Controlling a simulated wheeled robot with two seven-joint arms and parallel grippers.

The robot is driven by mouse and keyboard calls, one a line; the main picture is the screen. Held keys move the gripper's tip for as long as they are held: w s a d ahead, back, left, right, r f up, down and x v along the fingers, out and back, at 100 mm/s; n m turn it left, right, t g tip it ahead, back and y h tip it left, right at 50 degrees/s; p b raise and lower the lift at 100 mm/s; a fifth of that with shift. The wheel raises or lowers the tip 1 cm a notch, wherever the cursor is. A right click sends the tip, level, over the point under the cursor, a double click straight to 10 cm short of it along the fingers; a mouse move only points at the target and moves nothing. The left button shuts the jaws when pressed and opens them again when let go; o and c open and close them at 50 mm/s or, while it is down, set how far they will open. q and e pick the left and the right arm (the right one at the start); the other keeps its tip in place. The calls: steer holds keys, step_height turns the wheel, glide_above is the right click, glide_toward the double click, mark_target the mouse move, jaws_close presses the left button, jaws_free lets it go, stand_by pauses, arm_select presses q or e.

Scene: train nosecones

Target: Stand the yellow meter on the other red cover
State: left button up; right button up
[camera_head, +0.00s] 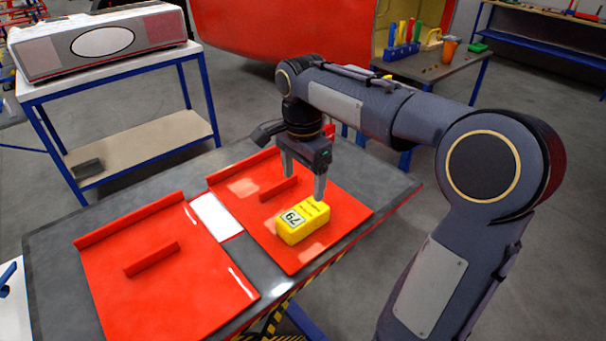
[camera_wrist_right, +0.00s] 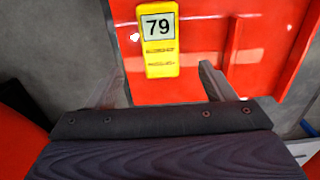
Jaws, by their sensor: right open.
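The yellow meter (camera_head: 302,222), marked 79, lies on the right red cover (camera_head: 343,205), toward its front. The other red cover (camera_head: 165,290) lies to the left on the same table and has only its own raised red rib on it. My right gripper (camera_head: 305,188) is open and empty, just above and behind the meter. In the right wrist view the meter (camera_wrist_right: 159,40) shows ahead of and between the open fingers (camera_wrist_right: 162,78), with no contact visible. My left gripper is not in view.
The grey table (camera_head: 80,232) carries both covers, with a white plate (camera_head: 216,217) between them. The right cover also has a raised rib (camera_head: 278,189) near the gripper. A white bench with a grey box (camera_head: 100,45) stands at back left.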

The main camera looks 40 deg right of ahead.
steer(key=s+a+f+n+t+y, duration=0.2)
steer(key=s+a+f+n, duration=0.1)
steer(key=s+a+n, duration=0.2)
steer(key=s+a+f+n+t+y, duration=0.1)
steer(key=s+a+f+n+t, duration=0.2)
steer(key=s+a+n, duration=0.3)
steer(key=s+f+n, duration=0.1)
steer(key=s+n, duration=0.3)
steer(key=s, duration=0.2)
steer(key=shift+s+f+t+y, duration=0.25)
steer(key=shift+s+t+y, duration=0.05)
steer(key=shift+s+y, duration=0.1)
steer(key=shift+a, duration=0.1)
